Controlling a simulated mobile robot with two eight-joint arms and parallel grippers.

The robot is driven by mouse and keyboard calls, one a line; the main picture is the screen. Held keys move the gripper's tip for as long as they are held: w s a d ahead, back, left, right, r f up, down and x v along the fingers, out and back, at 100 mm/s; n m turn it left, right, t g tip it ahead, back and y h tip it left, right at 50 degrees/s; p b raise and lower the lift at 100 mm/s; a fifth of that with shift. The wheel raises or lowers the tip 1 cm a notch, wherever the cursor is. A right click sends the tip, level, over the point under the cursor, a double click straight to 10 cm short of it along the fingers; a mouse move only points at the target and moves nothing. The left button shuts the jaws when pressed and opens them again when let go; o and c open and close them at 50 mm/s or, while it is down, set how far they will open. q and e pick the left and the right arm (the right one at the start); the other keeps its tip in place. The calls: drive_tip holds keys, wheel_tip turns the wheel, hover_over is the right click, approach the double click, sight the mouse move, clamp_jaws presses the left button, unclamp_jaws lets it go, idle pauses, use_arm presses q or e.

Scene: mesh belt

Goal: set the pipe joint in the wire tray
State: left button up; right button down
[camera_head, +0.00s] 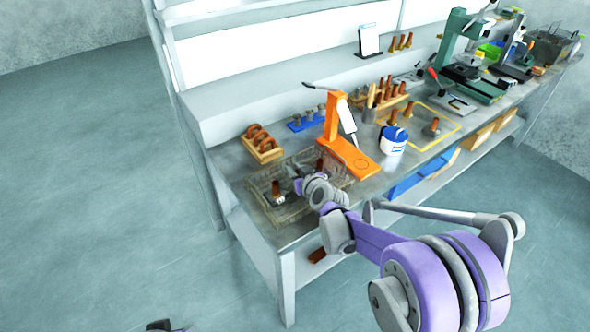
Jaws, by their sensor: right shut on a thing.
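The wire tray (262,216) is a grey-brown mesh basket on the near left end of the bench. My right gripper (290,176) is over the tray, its arm coming in from the lower right. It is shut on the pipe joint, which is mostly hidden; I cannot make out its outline. A brown and silver piece (277,188) shows at the tray's left part, just left of the gripper; I cannot tell if it touches the jaws. A small dark and grey part at the bottom edge may be my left gripper (160,325); its jaws cannot be made out.
An orange stand (335,120) rises just behind the tray's right side. A wooden box with brown rings (262,146) stands behind left. A blue rack (306,121), a white-blue tub (393,139) and a green press (452,62) stand further along. Open floor lies left.

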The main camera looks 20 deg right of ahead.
drive_tip(key=c, duration=0.7)
unclamp_jaws()
drive_tip(key=shift+r, duration=0.15)
drive_tip(key=p+v, duration=0.1)
drive_tip(key=v, duration=1.1)
drive_tip(key=shift+s+a, duration=0.1)
drive_tip(key=s+f+g+h, duration=0.1)
drive_tip(key=s+f+g, duration=0.2)
drive_tip(key=s, duration=1)
drive_tip(key=s+a+f+m+g+h, duration=0.1)
drive_tip(key=s+f+g, duration=0.2)
drive_tip(key=s, duration=1)
drive_tip(key=shift+m+g, duration=0.3)
drive_tip(key=shift+g, duration=0.7)
